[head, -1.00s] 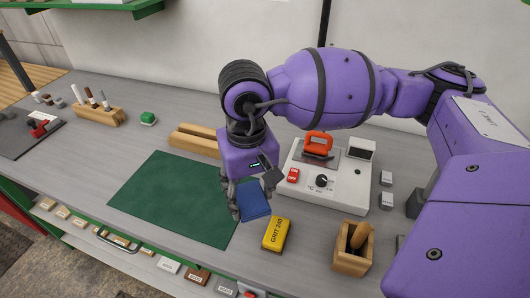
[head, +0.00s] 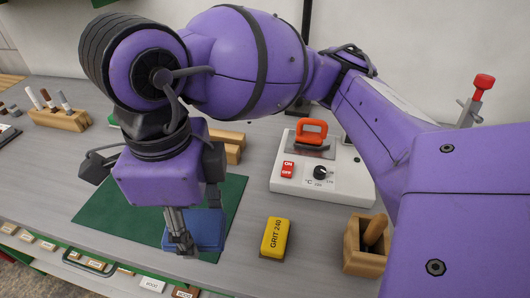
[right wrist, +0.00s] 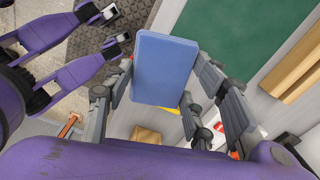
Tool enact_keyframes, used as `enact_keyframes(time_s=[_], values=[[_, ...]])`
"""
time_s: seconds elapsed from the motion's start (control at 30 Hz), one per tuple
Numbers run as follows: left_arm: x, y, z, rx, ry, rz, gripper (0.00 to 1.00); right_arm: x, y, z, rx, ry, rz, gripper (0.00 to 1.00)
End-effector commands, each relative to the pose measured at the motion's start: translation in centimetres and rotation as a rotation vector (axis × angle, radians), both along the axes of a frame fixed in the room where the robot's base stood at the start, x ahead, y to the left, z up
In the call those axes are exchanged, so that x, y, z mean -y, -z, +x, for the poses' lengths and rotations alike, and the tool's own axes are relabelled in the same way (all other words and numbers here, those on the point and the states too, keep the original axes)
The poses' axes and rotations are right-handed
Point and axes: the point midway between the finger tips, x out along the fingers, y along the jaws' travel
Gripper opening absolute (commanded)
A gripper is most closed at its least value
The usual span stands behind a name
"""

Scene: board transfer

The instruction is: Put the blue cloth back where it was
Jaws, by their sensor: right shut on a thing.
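The blue cloth (head: 208,230) is a flat, folded-looking blue block over the front right part of the green mat (head: 105,207). My right gripper (head: 186,240) is shut on it, with grey fingers at its side. The cloth also shows in the right wrist view (right wrist: 165,68), between the fingers, with nothing else in their grip. It appears held above the bench, but its exact height is unclear. The gripper and arm hide part of the mat. My left gripper is not seen.
A yellow grit block (head: 275,238) lies right of the cloth. Behind it stands a white heating station (head: 345,178) with an orange-handled iron (head: 311,132). A wooden holder (head: 366,258) is at the right. A pen rack (head: 58,119) stands far left.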

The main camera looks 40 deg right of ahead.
Motion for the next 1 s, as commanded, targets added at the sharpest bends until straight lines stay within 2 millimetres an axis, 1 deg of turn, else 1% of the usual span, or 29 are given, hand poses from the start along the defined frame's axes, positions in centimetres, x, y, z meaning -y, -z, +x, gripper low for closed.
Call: enact_keyframes(time_s=[0.03,0.13,0.27,0.33,0.47,0.67,0.7,0.83,0.9,1.0], values=[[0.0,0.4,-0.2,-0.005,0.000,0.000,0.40,-0.2,0.0,-0.1,0.001,0.063,0.002,0.26],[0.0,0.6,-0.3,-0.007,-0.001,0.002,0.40,-0.3,-0.2,-0.3,0.002,0.172,0.002,0.26],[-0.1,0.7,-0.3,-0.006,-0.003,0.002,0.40,-0.2,-0.3,-0.2,0.001,0.244,0.001,0.26],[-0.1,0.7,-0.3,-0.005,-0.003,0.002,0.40,0.1,0.1,0.5,0.000,0.261,0.000,0.26],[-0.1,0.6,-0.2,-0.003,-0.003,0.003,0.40,1.3,1.4,2.9,-0.007,0.269,-0.001,0.26],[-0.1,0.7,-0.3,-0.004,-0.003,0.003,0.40,3.3,3.7,7.5,-0.006,0.267,-0.002,0.26],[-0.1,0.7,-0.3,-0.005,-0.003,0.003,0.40,3.6,4.3,8.2,-0.007,0.265,-0.002,0.26],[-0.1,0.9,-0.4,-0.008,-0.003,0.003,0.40,4.4,6.8,9.9,-0.007,0.262,-0.002,0.26],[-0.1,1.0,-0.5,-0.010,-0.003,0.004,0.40,4.7,7.7,10.7,-0.005,0.261,-0.001,0.26],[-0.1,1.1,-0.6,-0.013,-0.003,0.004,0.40,4.9,8.4,11.3,-0.003,0.258,-0.001,0.26]])
